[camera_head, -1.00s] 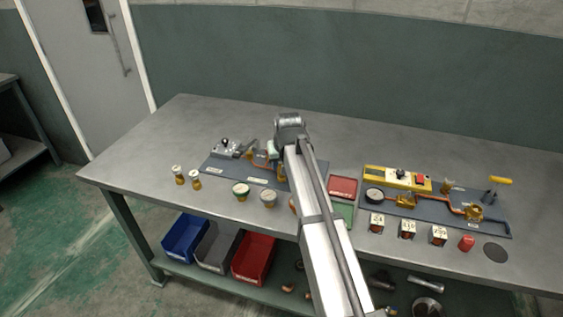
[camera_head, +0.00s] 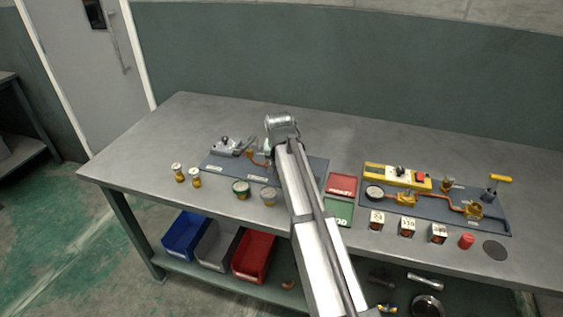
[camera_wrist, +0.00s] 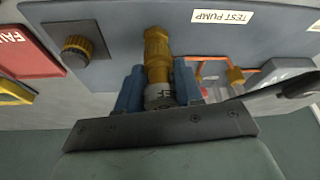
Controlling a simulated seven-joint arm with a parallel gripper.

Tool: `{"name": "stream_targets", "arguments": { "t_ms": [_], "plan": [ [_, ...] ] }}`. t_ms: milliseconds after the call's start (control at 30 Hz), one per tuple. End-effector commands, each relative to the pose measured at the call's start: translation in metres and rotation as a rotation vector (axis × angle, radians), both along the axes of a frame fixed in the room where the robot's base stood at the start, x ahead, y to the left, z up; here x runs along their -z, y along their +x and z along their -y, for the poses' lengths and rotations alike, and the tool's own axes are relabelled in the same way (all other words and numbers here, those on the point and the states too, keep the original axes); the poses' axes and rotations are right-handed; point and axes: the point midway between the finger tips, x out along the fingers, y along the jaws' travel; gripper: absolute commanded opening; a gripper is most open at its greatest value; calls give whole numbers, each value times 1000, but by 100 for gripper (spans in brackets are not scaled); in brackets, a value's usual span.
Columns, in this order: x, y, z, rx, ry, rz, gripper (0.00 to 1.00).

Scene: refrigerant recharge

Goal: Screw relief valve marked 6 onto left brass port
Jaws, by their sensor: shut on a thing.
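In the wrist view my gripper (camera_wrist: 158,97) has blue fingers shut on a relief valve (camera_wrist: 157,50) with a brass body and a pale cap. The mark on its cap is not legible. The valve lies over the dark blue-grey board with the "TEST PUMP" label; whether it touches anything below, I cannot tell. A round brass port (camera_wrist: 78,50) with a dark, ridged centre sits on a plate at the board's end, apart from the valve. In the head view my arm hides the gripper's fingers, the valve and that end of the left board (camera_head: 215,166).
Two white-capped brass valves (camera_head: 186,175) stand front left. Two round gauges (camera_head: 241,188) stand before the left board. A red tray (camera_head: 341,184) and a green tray (camera_head: 338,211) lie between boards. The right board (camera_head: 440,207) has a yellow device, pipes and several marked blocks before it.

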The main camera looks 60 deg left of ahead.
Motion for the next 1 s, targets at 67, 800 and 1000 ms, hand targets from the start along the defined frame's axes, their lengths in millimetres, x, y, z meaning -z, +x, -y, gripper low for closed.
{"name": "stream_targets", "arguments": {
  "t_ms": [67, 800, 1000],
  "plan": [
    [0, 0, 1, -1, -1, 0, 7],
    [2, 1, 1, 301, -3, 0, 7],
    [2, 0, 1, 329, -4, 0, 7]
  ]
}}
